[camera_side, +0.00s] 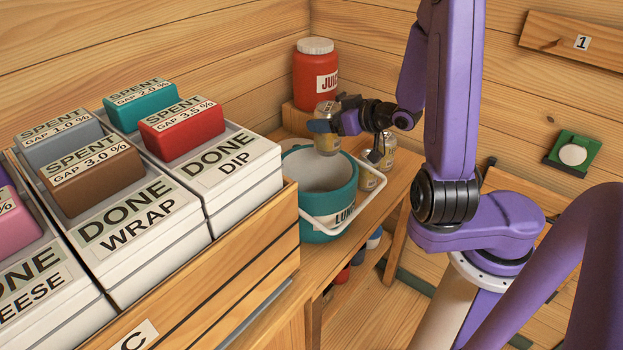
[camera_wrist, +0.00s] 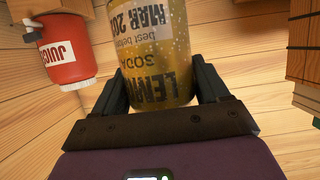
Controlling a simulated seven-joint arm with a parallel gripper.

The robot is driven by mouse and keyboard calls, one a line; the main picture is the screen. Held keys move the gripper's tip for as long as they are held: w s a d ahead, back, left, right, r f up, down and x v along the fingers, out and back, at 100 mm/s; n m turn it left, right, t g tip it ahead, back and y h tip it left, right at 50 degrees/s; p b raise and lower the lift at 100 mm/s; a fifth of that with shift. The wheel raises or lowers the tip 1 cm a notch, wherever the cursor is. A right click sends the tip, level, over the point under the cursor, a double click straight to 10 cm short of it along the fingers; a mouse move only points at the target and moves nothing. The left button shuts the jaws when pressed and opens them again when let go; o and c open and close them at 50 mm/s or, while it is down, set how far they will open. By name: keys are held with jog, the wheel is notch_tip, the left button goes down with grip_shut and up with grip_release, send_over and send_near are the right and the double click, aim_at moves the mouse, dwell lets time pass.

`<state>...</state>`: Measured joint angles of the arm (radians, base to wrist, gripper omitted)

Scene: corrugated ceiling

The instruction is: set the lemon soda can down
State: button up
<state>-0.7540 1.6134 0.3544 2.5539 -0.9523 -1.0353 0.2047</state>
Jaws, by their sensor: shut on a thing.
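The lemon soda can (camera_side: 327,143) is yellow with a silver top. My gripper (camera_side: 332,122) is shut on its sides and holds it about upright, over the far part of a teal lunch pail's opening. The teal lunch pail (camera_side: 318,235) stands on a wooden bench with its white handle down at the front. In the side view I cannot tell exactly how far the can's bottom is above the pail. In the wrist view the can (camera_wrist: 155,50) is between the two dark fingers, its label upside down in the picture.
Two similar cans (camera_side: 381,157) stand on the wooden bench (camera_side: 385,200) right of the pail. A red juice jar (camera_side: 316,80) stands behind on a wooden block. A wooden crate (camera_side: 250,275) with labelled white bins is at the left. Bare bench shows in front of those cans.

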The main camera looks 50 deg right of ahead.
notch_tip(320, 180, up, 2)
jog(key=shift+w+d, duration=0.1)
jog(key=shift+d, duration=0.05)
jog(key=w+d+m+h, duration=0.15)
jog(key=w+d, duration=0.25)
jog(key=d, duration=0.4)
jog(key=w+d+m+g+h, duration=0.15)
jog(key=w+d, duration=0.25)
jog(key=d, duration=0.5)
jog(key=w+d+m+t+h, duration=0.15)
jog(key=w+d, duration=0.25)
jog(key=d, duration=0.4)
jog(key=shift+g+h, duration=0.45)
jog(key=shift+g, duration=0.05)
jog(key=w+f, duration=0.1)
jog(key=f, duration=0.6)
jog(key=w+d+f, duration=0.1)
jog(key=f, duration=0.6)
jog(key=w+f, duration=0.1)
jog(key=f, duration=0.6)
jog(key=shift+w+d+f, duration=0.35)
jog(key=shift+w+f, duration=0.05)
jog(key=shift+f, duration=0.1)
jog(key=o, duration=1.3)
jog(key=shift+f, duration=0.1)
jog(key=shift+o, duration=0.2)
